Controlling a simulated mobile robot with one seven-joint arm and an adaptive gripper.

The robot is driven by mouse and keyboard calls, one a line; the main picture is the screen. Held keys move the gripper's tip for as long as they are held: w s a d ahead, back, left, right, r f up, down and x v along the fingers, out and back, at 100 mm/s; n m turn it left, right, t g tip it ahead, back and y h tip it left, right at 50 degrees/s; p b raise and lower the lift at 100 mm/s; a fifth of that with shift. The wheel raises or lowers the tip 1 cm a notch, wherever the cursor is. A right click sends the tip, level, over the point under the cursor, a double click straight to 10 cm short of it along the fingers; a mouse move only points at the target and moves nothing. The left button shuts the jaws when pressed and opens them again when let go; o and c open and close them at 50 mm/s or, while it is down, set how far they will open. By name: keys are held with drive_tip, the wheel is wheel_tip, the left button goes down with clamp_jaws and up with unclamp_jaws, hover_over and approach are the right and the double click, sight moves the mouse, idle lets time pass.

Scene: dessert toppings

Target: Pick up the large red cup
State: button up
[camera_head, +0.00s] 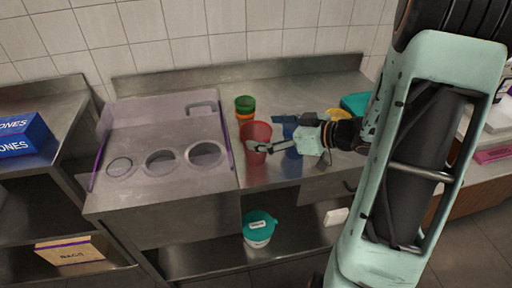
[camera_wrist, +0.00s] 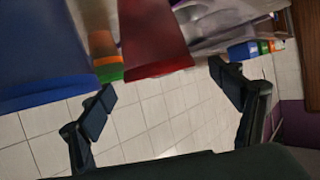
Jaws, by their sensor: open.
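The large red cup (camera_head: 257,135) stands on the steel counter in the head view, just left of my gripper (camera_head: 268,137). One finger shows in front of the cup and the other is near its far side, so the cup's contact with them cannot be told. In the wrist view the red cup (camera_wrist: 152,45) hangs from the top of the picture, between and beyond the open fingers of my gripper (camera_wrist: 168,95). The wrist view is turned, with wall tiles below.
A blue cup (camera_head: 291,140) stands close right of the red cup, partly behind my wrist. A green and orange cup stack (camera_head: 245,108) stands just behind. A clear-lidded unit with round openings (camera_head: 163,160) lies left. A teal-lidded tub (camera_head: 259,228) sits on the lower shelf.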

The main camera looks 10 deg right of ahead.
sight(245, 130)
drive_tip(key=x, duration=0.3)
drive_tip(key=shift+w+a+f, duration=0.15)
drive_tip(key=shift+w+f, duration=0.05)
drive_tip(key=c, duration=1.1)
drive_tip(key=shift+r, duration=0.1)
drive_tip(key=shift+c, duration=0.2)
